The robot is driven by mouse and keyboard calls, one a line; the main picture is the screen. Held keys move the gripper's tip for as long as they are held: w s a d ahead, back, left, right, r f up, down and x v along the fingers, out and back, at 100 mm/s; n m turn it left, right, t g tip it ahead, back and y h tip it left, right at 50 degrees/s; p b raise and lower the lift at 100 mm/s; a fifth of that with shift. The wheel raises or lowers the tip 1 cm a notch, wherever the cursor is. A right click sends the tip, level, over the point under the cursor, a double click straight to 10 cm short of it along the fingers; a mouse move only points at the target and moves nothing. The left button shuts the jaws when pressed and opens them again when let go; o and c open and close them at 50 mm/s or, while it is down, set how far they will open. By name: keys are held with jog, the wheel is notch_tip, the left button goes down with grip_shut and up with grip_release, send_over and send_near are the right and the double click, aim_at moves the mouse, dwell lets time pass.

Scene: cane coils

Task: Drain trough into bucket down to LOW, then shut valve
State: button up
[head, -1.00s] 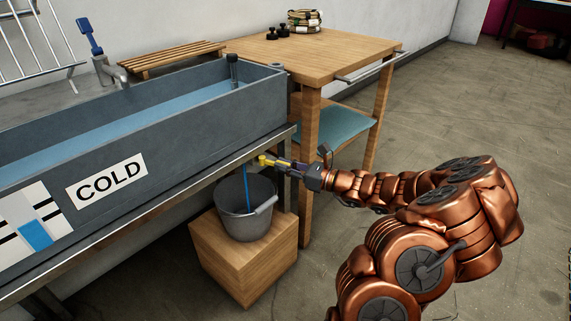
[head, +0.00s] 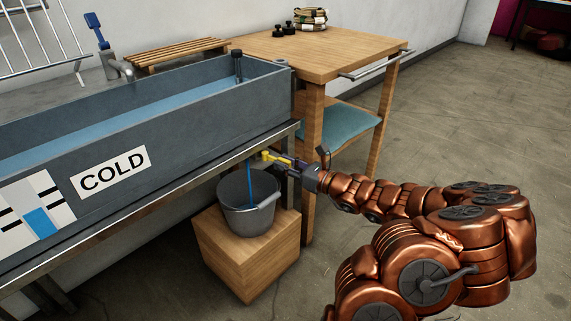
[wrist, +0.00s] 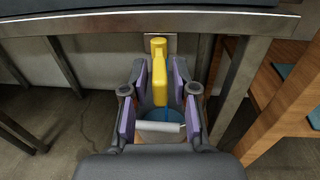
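The long grey trough (head: 210,115) holds blue water. Its front carries a COLD label and a white level gauge (head: 58,217) with black marks and a blue column, whose top is near the lower marks. A thin blue stream falls into the grey bucket (head: 238,221) on a wooden box. The yellow valve handle (wrist: 158,75) points out below the trough edge and also shows in the head view (head: 269,155). My gripper (wrist: 160,88) is open, with its purple-padded fingers on either side of the handle; gaps show beside it. The bucket's inside is partly hidden.
A wooden table (head: 345,52) with a blue lower shelf stands right of the trough. The wooden box (head: 250,260) under the bucket stands beside the table leg. A blue-handled tap (head: 97,32) is behind the trough. The floor at right is clear.

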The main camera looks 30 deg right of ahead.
jog(key=shift+o, duration=0.6)
jog(key=shift+r, duration=0.1)
jog(key=v, duration=1.2)
dwell(6.1)
